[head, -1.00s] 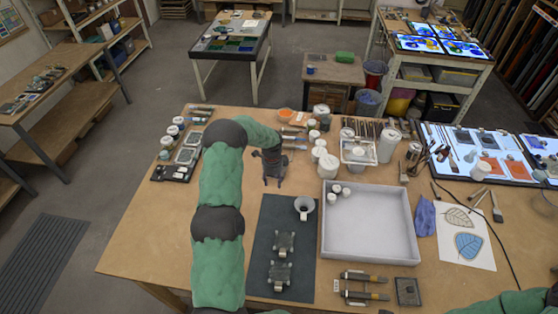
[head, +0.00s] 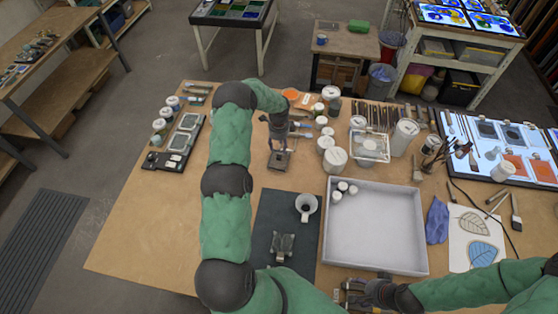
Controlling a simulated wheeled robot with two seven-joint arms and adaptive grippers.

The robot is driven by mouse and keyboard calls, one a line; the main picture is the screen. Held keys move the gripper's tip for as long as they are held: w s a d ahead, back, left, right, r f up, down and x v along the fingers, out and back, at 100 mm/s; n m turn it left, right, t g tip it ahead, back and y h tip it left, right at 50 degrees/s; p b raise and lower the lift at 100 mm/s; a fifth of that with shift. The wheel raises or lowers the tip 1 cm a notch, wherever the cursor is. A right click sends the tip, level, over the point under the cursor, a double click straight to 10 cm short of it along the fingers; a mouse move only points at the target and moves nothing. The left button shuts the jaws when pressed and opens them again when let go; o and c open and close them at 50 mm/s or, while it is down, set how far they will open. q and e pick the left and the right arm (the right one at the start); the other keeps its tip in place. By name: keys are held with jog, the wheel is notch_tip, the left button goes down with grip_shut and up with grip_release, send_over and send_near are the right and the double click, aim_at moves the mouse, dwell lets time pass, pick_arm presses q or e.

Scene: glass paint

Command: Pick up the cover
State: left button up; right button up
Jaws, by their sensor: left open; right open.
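My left gripper (head: 279,160) is open above the bare table behind the dark mat (head: 262,215). No single thing clearly stands out as the cover. Small white round lids or pots (head: 341,188) sit in the back left corner of the pale tray (head: 411,265). White-topped jars (head: 335,159) stand right of my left gripper, apart from it. My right gripper (head: 357,292) is open at the tray's front edge, low in the view.
A white cup (head: 307,207) and a metal bracket piece (head: 284,247) are on the mat. A dark tray of jars (head: 177,150) is left; a lit panel (head: 461,126) is right.

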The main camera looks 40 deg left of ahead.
aim_at(278, 156)
pick_arm(q)
notch_tip(278, 156, down, 2)
jog(key=shift+w, duration=0.1)
jog(key=f, duration=0.2)
jog(key=s+f, duration=0.1)
jog(key=f, duration=0.1)
jog(key=shift+d, duration=0.1)
jog(key=shift+w+f, duration=0.1)
jog(key=shift+f, duration=0.3)
jog(key=shift+r, duration=0.1)
jog(key=shift+c, duration=1.4)
grip_shut()
